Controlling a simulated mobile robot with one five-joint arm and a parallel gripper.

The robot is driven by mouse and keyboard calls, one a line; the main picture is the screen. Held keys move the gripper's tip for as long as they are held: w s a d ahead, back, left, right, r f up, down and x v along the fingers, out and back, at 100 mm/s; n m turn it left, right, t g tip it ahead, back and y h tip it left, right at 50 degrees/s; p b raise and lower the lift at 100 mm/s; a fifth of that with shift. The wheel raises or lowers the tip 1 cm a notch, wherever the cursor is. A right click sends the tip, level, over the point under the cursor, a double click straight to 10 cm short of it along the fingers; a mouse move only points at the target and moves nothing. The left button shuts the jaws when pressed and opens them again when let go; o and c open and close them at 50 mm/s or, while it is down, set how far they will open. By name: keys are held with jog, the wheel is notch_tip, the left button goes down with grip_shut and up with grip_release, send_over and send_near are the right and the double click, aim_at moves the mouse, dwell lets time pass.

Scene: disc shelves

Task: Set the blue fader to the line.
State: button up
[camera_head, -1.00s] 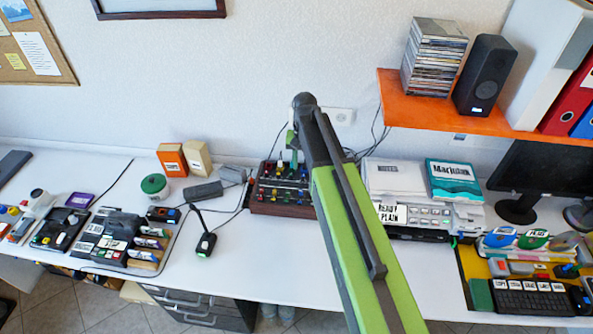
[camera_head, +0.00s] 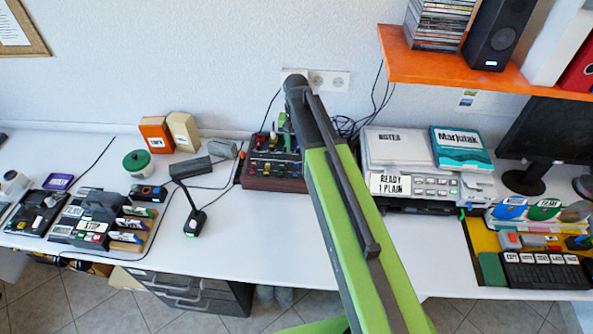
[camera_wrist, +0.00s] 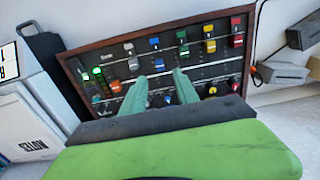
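The control box (camera_head: 272,184) with a dark panel and wooden edges stands at the back of the desk; it also shows in the wrist view (camera_wrist: 205,62). Its panel carries rows of coloured caps and several round knobs. A blue cap (camera_wrist: 155,43) is in the upper row and another blue cap (camera_wrist: 158,65) lies just below it; I cannot tell clearly which is the fader's. In the head view my arm hides part of the box.
A printer (camera_head: 410,187) stands right of the box. An orange shelf (camera_head: 470,72) overhangs at right. The desk front (camera_head: 270,240) is clear.

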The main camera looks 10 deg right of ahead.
aim_at(296, 163)
notch_tip(296, 163, down, 8)
jog(key=b, duration=0.6)
jog(key=shift+r, duration=0.15)
grip_shut()
dwell(0.8)
